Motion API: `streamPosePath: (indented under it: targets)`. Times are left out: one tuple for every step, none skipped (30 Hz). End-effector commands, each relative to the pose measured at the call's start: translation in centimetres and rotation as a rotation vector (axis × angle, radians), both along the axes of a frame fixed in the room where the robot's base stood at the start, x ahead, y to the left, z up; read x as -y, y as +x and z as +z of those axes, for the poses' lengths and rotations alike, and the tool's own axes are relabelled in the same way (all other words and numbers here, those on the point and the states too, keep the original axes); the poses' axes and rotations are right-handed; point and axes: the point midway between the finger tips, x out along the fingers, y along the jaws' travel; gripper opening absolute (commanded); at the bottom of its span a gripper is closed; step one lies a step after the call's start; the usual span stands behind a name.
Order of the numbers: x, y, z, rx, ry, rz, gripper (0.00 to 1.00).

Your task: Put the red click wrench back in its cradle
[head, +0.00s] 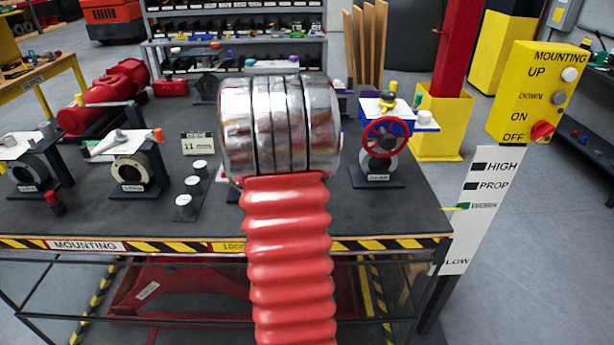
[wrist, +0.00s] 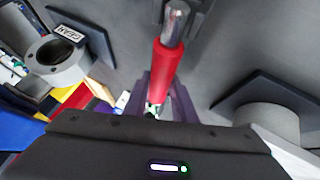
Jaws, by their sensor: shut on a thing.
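The red click wrench (wrist: 168,65) shows in the wrist view as a red handle with a bare metal end at the top. My gripper (wrist: 164,92) is shut on the handle, with purple-grey fingers on both sides of it. Grey bracket-like shapes (wrist: 205,18) flank the metal end. I cannot tell whether they are the cradle or whether the wrench touches them. In the head view my arm's silver joint and red bellows block the middle of the bench, and I make out neither the wrench nor my gripper there.
In the wrist view, a grey ring on a labelled stand (wrist: 57,52) is left and a pale cylinder on a dark plate (wrist: 268,118) is right. The head view shows the dark bench (head: 410,205), a red handwheel valve (head: 385,137) and flanged stands (head: 133,172).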

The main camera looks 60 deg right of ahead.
Motion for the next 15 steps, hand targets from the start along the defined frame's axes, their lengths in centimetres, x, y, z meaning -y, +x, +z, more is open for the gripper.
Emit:
streamPosePath:
  targets:
    - [0.04,0.03,0.02,0.002,-0.002,0.000,0.00]
    - [0.05,0.04,-0.02,0.002,-0.002,0.000,0.00]
    - [0.04,0.04,-0.09,0.002,-0.002,0.000,0.00]
    - [0.05,0.03,-0.14,0.001,-0.002,0.001,0.00]
    - [0.05,0.04,-0.19,0.001,-0.002,0.001,0.00]
    - [0.04,0.04,-0.26,0.001,-0.002,0.001,0.00]
    - [0.05,0.03,-0.31,0.001,-0.002,0.001,0.00]
    - [0.04,0.03,-0.35,0.001,-0.002,0.001,0.00]
    - [0.04,0.04,-0.42,0.001,-0.002,0.001,0.00]
    - [0.04,0.03,-0.47,0.001,-0.002,0.001,0.00]
    - [0.04,0.04,-0.51,0.001,-0.002,0.001,0.00]
    - [0.03,0.04,-0.58,0.001,-0.001,0.001,0.00]
    - [0.03,0.05,-0.62,0.001,-0.001,0.001,0.00]
    - [0.03,0.05,-0.61,0.003,-0.002,0.001,0.25]
    - [0.03,0.05,-0.61,0.003,-0.002,0.001,0.28]
